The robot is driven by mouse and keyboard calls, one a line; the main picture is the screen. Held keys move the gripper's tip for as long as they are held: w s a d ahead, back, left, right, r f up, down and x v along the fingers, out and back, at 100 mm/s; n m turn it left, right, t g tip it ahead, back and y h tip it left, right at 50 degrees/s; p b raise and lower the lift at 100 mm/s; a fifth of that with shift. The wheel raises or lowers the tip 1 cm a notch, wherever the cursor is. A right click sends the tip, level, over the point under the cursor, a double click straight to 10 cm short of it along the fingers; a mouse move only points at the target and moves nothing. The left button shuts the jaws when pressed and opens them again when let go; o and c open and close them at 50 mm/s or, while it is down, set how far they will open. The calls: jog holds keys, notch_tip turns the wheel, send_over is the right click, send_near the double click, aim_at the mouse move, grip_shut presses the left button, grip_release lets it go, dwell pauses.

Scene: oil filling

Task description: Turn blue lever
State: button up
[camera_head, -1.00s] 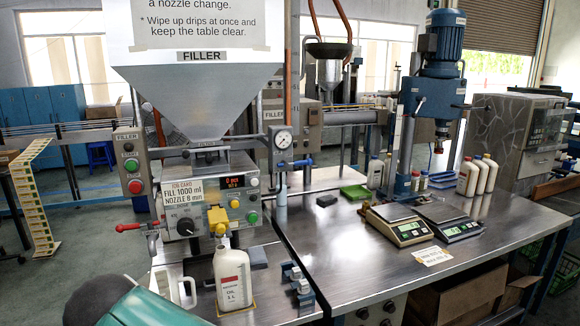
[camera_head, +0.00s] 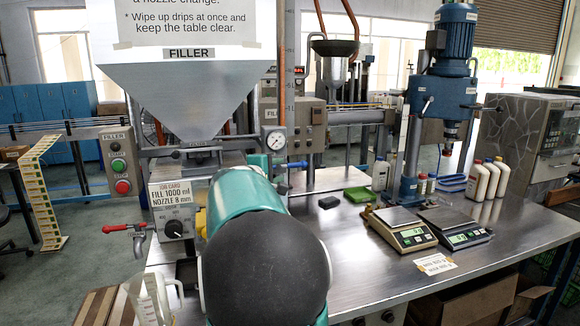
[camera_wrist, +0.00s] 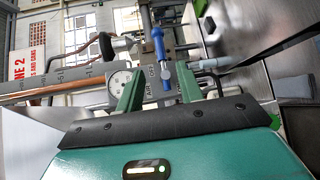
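The blue lever (camera_head: 296,164) sticks out to the right of the pipe below the pressure gauge (camera_head: 276,140), on the right side of the filler. In the wrist view the blue lever (camera_wrist: 160,55) stands nearly upright in the picture, ahead of my gripper. My gripper (camera_wrist: 158,88) is open, with its two green fingers apart and the lever's lower end showing in the gap between them. I cannot tell whether either finger touches it. In the head view my arm hides the gripper.
The red lever (camera_head: 124,228) and a clear jug (camera_head: 150,300) are at the left.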

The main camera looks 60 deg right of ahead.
aim_at(293, 166)
jog(key=d, duration=0.3)
jog(key=d+f, duration=0.1)
jog(key=d, duration=0.7)
jog(key=shift+f, duration=0.4)
grip_shut()
